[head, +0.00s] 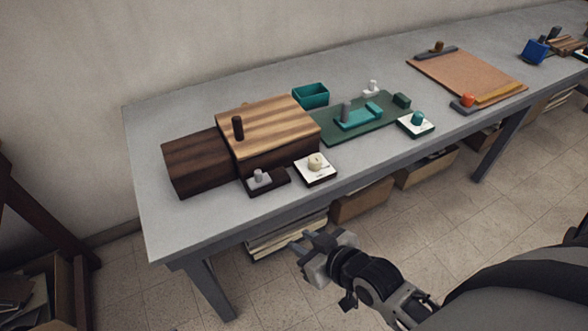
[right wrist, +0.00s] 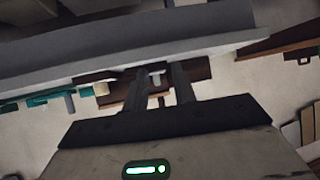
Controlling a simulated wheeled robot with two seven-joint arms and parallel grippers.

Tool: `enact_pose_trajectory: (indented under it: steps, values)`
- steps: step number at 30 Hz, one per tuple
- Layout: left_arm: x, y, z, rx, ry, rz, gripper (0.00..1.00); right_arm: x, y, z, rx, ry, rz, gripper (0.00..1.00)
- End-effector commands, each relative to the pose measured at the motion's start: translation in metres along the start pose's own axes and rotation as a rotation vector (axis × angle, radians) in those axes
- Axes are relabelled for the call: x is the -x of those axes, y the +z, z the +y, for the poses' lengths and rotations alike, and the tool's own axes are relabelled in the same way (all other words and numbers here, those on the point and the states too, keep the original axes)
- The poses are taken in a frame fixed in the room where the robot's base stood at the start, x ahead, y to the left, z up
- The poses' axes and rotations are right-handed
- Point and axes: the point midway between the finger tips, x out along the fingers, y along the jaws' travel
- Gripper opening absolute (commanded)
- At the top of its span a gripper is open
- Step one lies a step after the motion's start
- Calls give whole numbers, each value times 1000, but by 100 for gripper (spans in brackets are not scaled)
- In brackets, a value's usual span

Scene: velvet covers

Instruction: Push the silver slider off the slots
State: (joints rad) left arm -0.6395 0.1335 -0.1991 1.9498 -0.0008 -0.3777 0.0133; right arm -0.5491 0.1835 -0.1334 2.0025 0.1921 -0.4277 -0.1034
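The silver slider (head: 259,176) appears to be the small grey knob on a dark, low base (head: 270,183) at the table's front edge, before the wooden box. Slots cannot be made out at this size. My right gripper (head: 299,241) is in front of the table, below and right of the slider and apart from it. In the right wrist view its two fingers (right wrist: 161,75) are spread with nothing held; a pale knob (right wrist: 157,76) shows between them in the background. My left gripper is not in view.
A striped wooden box (head: 268,124) with a dark block (head: 198,163) stands behind the slider. A white dial plate (head: 316,174) is close on its right. A green board (head: 365,122) and an orange-brown board (head: 467,76) lie further right. The table's left front (head: 175,230) is clear.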

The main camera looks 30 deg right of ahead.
Motion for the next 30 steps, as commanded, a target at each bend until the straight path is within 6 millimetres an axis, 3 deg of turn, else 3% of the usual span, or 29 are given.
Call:
enact_pose_trajectory:
  steps: [1, 3, 7, 11, 24, 30]
  values:
    - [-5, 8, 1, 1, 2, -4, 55, -9, -25, 14, 16, -7, 56, 27]
    - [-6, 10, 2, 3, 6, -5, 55, -12, -56, 25, 32, -23, 113, 27]
    - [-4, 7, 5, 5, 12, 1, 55, -14, -88, 35, 46, -45, 169, 27]
    - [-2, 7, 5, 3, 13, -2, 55, -27, -94, 35, 42, -45, 173, 27]
    - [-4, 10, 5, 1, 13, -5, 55, -119, -108, 31, 40, -43, 171, 27]
    - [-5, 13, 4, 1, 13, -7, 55, -150, -112, 30, 42, -43, 171, 27]
